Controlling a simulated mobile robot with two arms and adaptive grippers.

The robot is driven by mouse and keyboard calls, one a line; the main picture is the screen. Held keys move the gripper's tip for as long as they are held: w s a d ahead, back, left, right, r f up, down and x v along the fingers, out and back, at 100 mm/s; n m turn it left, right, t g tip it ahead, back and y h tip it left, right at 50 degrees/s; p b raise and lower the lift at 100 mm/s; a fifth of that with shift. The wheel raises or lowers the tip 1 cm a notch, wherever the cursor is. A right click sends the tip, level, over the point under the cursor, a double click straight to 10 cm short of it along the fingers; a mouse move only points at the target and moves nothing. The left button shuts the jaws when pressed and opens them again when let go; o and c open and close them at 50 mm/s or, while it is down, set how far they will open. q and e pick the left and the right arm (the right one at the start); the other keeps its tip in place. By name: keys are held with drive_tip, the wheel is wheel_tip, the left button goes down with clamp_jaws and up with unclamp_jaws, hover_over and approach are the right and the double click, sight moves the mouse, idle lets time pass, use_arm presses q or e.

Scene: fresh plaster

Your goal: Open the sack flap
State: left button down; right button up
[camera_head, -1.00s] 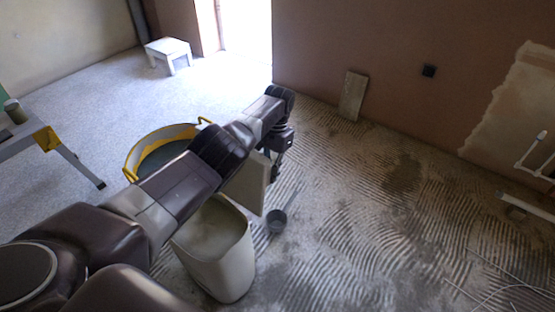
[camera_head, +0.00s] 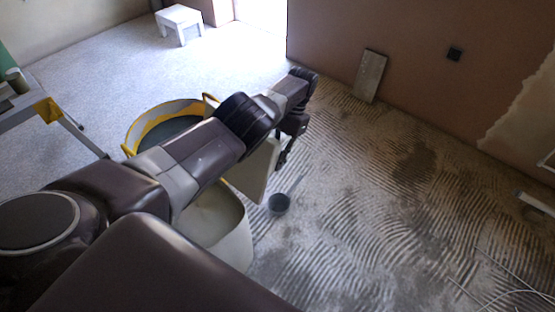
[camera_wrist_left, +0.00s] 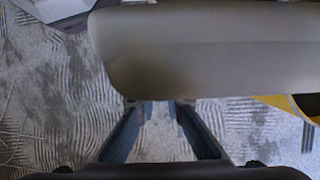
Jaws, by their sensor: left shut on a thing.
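The sack (camera_head: 232,240) is a pale, bin-like container standing on the combed floor, its open mouth partly behind my left arm. Its flap (camera_head: 260,168) is a pale panel raised at the far side of the mouth, partly hidden by my arm. My left gripper (camera_head: 282,160) is at the flap's right edge. In the left wrist view, the flap (camera_wrist_left: 215,50) spans the top as a broad, rounded grey-beige panel. The fingertips of the left gripper (camera_wrist_left: 160,103) meet its near edge and are shut on it. My right gripper is not in view.
A yellow-rimmed tub (camera_head: 150,130) stands just behind the sack. A board (camera_head: 369,76) leans on the wall. A white stool (camera_head: 180,22) stands far back. The ridged floor at right is mostly clear.

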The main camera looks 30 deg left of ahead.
sight(278, 139)
use_arm(q)
drive_tip(key=c, duration=2)
unclamp_jaws()
drive_tip(key=shift+f, duration=0.2)
drive_tip(key=shift+r, duration=0.15)
wheel_tip(278, 139, up, 8)
drive_tip(key=shift+w+f, duration=0.1)
drive_tip(key=shift+f, duration=0.05)
drive_tip(key=shift+w+r, duration=0.1)
drive_tip(key=shift+r, duration=0.95)
drive_tip(key=shift+r, duration=0.15)
